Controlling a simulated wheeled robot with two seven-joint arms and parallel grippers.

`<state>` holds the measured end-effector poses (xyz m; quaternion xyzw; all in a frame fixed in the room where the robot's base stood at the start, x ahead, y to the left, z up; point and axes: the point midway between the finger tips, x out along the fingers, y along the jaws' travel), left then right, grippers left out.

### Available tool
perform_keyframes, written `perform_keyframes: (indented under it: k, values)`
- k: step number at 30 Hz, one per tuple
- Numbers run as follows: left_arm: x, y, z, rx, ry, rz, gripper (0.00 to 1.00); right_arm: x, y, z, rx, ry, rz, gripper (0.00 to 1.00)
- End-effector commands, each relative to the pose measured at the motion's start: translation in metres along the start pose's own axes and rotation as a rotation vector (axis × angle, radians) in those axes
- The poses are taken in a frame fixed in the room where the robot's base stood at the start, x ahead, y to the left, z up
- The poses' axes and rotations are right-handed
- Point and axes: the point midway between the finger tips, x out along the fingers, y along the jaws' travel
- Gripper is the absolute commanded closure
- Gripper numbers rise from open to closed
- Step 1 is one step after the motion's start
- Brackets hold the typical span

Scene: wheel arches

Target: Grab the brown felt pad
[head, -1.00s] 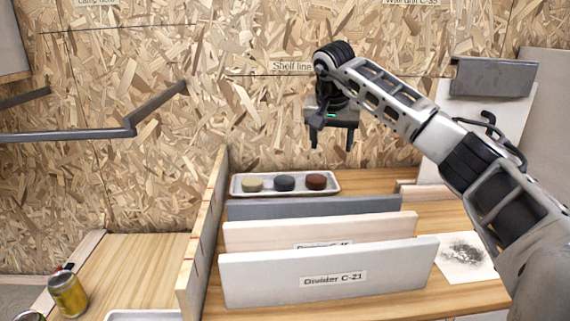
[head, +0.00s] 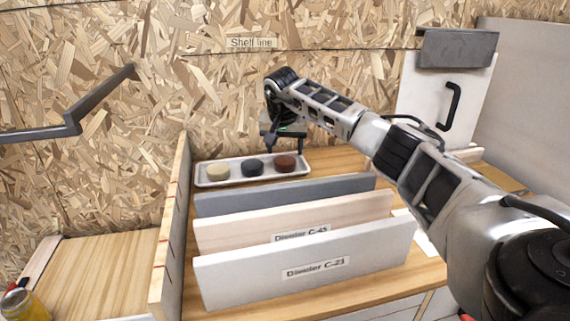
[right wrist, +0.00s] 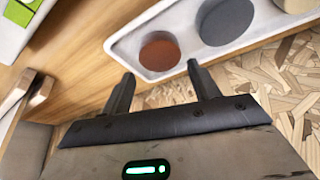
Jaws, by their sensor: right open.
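The brown felt pad (head: 285,163) is a round reddish-brown disc at the right end of a pale tray (head: 239,182) behind the dividers. In the right wrist view the pad (right wrist: 159,50) lies flat in the tray, just beyond my fingertips and roughly centred between them. My right gripper (head: 286,148) is open and empty, close to the pad's end of the tray. Its two fingers (right wrist: 161,76) also show in the right wrist view, apart from the pad. My left gripper is out of view.
A dark grey pad (head: 252,167) and a cream pad (head: 216,172) share the tray. Several upright dividers, the front one white (head: 300,265), stand before it. A wooden side panel (head: 172,230) bounds the left. A chipboard wall (head: 180,80) rises behind.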

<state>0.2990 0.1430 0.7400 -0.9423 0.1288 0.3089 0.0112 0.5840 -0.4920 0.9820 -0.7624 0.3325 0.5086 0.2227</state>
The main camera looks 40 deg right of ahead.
Motion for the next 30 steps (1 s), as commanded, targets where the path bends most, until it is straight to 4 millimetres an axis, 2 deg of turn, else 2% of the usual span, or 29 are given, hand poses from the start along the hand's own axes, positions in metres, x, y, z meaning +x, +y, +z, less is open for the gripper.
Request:
perform_keyframes:
  k: [7,10,16,17,19,20,30]
  values:
    - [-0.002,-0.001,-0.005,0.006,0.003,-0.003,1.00,0.037,-0.001,0.002,0.001,-0.003,0.002,0.39]
    - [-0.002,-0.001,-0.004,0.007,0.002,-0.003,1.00,0.043,-0.001,0.002,0.000,-0.002,0.002,0.39]
    - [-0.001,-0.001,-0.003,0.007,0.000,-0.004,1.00,0.044,-0.001,0.001,0.000,0.000,0.002,0.39]
    - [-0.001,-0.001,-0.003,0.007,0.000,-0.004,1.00,0.044,-0.001,0.001,0.000,0.000,0.002,0.42]
    - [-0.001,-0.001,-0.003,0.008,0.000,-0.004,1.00,0.044,0.000,0.001,0.000,0.000,0.002,0.62]
    - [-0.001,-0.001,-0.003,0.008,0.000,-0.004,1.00,0.044,0.000,0.001,0.000,0.000,0.002,0.67]
    - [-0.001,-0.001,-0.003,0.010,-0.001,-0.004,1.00,0.043,-0.001,0.001,0.000,0.000,0.001,0.67]
